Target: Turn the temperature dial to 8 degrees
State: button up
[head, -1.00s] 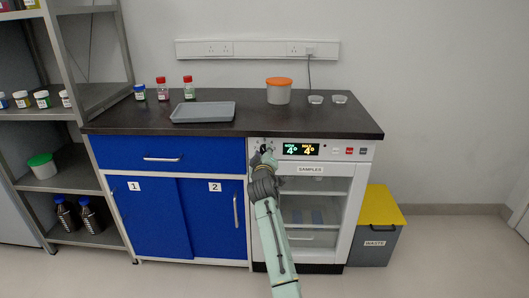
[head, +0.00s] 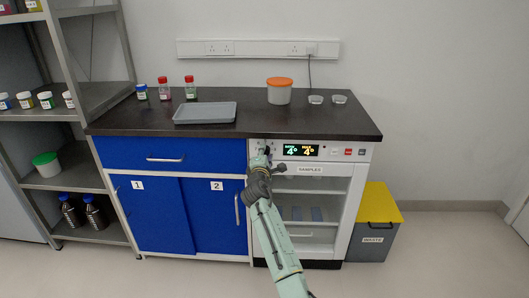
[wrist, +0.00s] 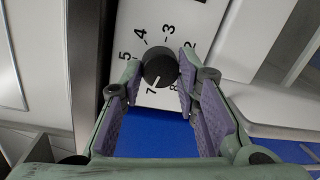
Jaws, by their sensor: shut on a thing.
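The temperature dial (wrist: 160,66) is a round black knob on a white panel, between my gripper's (wrist: 160,70) two fingertips in the wrist view. My gripper is shut on the dial. The dial's white pointer line points toward the 7, with the 8 just to its right. The numbers 2, 3, 4 and 5 show around the knob; the left fingertip covers the place between 5 and 7. In the head view my gripper (head: 261,158) is at the panel's left end, largely hiding the dial.
The white glass-fronted unit (head: 357,185) labelled SAMPLES is below the panel. Blue cupboards (head: 160,215) stand at its left, a yellow-lidded waste bin (head: 375,228) at its right. A grey tray (head: 205,113) and an orange-lidded tub (head: 279,94) are on the black worktop.

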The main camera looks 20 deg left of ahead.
jog(key=n+p, duration=0.5)
jog(key=n, duration=0.5)
jog(key=shift+f+n+t, duration=0.1)
jog(key=shift+n+t, duration=0.3)
dwell(0.4)
jog(key=o, duration=1.2)
jog(key=shift+s, duration=0.15)
jog(key=v, duration=1.1)
jog(key=shift+s, duration=0.4)
jog(key=shift+a, duration=0.1)
